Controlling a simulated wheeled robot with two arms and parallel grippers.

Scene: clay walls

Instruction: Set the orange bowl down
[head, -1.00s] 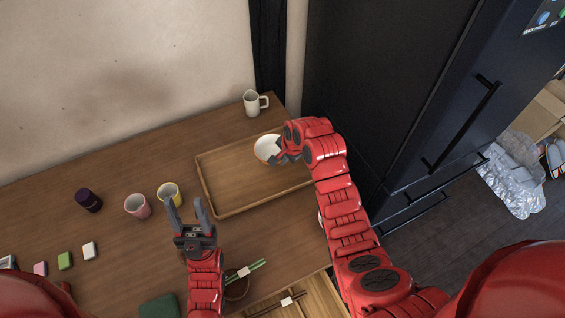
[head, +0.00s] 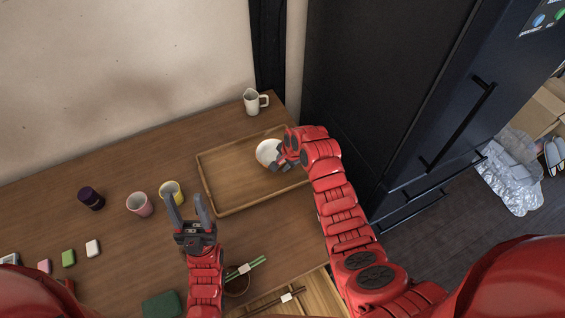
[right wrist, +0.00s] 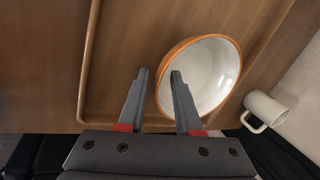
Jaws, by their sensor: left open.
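The orange bowl (head: 266,152), white inside with an orange rim, is at the right part of the wooden tray (head: 228,208). In the right wrist view the bowl (right wrist: 212,78) shows its white inside. My right gripper (head: 280,163) is at the bowl's near right side. In the right wrist view its fingers (right wrist: 160,74) stand apart, one outside the rim and one over the inside, with a gap visible beside the rim. Whether the bowl's base touches the tray is hidden. My left gripper (head: 187,198) is open and empty over the table, left of the tray.
A white mug (head: 251,102) stands behind the tray. A pink cup (head: 139,204), a yellow cup (head: 171,190) and a dark purple cup (head: 91,199) stand to the left. A brown bowl with green chopsticks (head: 238,284) is near the front. A dark fridge (head: 385,90) borders the table's right.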

